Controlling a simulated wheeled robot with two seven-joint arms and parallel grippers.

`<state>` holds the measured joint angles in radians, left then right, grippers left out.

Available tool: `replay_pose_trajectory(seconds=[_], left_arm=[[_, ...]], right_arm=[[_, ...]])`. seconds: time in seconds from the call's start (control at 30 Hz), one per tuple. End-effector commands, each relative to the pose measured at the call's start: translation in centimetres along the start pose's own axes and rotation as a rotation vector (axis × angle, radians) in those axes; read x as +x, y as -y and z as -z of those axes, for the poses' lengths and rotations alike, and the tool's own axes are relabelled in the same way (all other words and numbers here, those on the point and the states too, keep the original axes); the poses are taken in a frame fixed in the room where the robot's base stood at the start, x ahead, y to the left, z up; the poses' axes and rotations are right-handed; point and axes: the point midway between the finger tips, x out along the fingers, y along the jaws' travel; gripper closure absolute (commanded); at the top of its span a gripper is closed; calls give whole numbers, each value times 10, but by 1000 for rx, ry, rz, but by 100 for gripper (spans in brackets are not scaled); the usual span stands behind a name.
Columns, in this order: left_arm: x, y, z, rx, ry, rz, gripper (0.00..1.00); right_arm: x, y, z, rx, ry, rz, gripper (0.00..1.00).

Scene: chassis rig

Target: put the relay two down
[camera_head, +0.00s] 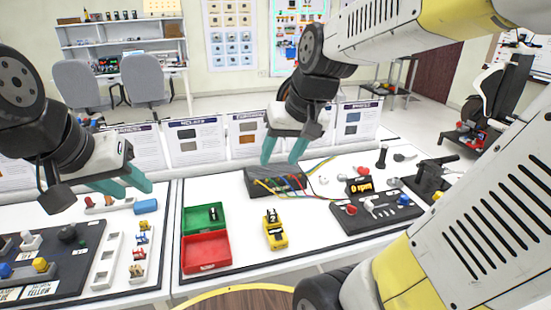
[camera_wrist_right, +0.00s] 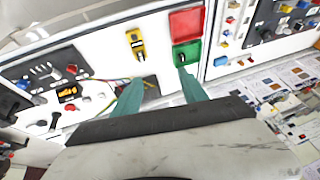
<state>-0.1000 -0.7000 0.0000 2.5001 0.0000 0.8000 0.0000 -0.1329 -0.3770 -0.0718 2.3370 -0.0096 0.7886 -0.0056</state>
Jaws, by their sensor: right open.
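A small black block with a pale mark (camera_head: 271,215), which looks like a relay, sits upright at the far end of a yellow holder (camera_head: 276,238) on the white table. Another dark block with a pale mark (camera_head: 213,214) lies in the green tray (camera_head: 190,218). I cannot read for sure which is relay two. My right gripper (camera_head: 283,152) is open and empty, above the far part of the table near a dark wired block (camera_head: 260,185). The yellow holder also shows in the right wrist view (camera_wrist_right: 139,52), beyond the fingers. My left gripper (camera_head: 128,188) is open and empty above the left table.
A red tray (camera_head: 206,253) adjoins the green one. A dark panel with a yellow display (camera_head: 360,186) and knobs stands right. Left are a white slotted rack (camera_head: 106,260), small coloured parts and a blue block (camera_head: 146,206). Upright cards (camera_head: 196,140) line the back. White table around the yellow holder is clear.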

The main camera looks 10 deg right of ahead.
Motion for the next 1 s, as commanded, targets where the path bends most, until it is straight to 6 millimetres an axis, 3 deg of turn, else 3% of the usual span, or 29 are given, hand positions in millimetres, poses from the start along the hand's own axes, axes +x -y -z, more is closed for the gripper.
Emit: replay_pose_trajectory(seconds=[0.1,0.3,1.0], left_arm=[[0,0,0,0,0,0,64],[0,0,0,0,0,0,64],[0,0,0,0,0,0,64]], right_arm=[[-26,7,-29,-13,-76,3,50],[-42,12,-56,-28,-140,-2,50],[-43,12,-60,-29,-149,-3,50]])
